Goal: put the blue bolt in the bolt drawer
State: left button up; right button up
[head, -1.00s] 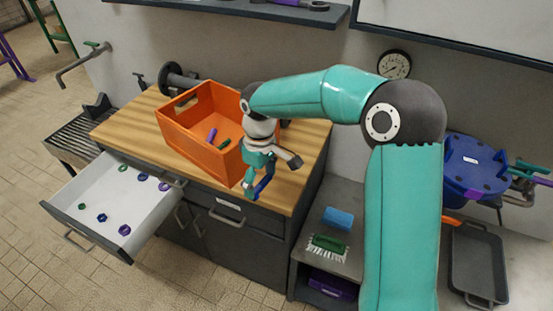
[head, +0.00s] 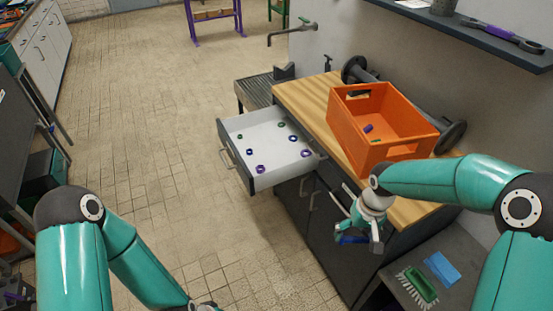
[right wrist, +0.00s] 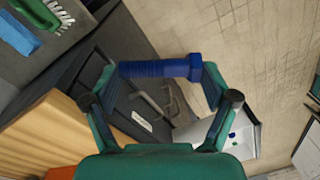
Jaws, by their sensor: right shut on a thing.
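The blue bolt (head: 352,240) is held crosswise in my right gripper (head: 360,236), off the front of the workbench. In the right wrist view the bolt (right wrist: 150,69) spans the two fingertips, its head to the right. An open drawer (head: 234,159) with a white inside sticks out of the bench, to the left of and beyond my right gripper. It holds several green, blue and purple nuts, and no bolts show in it. In the right wrist view a closed dark drawer front with a white label (right wrist: 141,120) lies below the bolt. My left gripper is out of frame.
An orange crate (head: 372,142) with small purple and green pieces stands on the wooden benchtop (head: 306,95). A green brush (head: 420,284) and a blue sponge (head: 441,267) lie on a low grey surface at right. The tiled floor (head: 180,150) left of the bench is clear.

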aim_at(275, 154)
jog(key=k, duration=0.95)
jog(key=u, duration=0.4)
jog(key=i, duration=0.85)
jog(key=u, duration=0.7)
jog(key=i, duration=2.25)
jog(key=z, duration=1.2)
jog(key=i, duration=0.5)
jog(key=z, duration=0.25)
jog(key=k, duration=0.9)
jog(key=z, duration=0.2)
jog(key=i, duration=0.7)
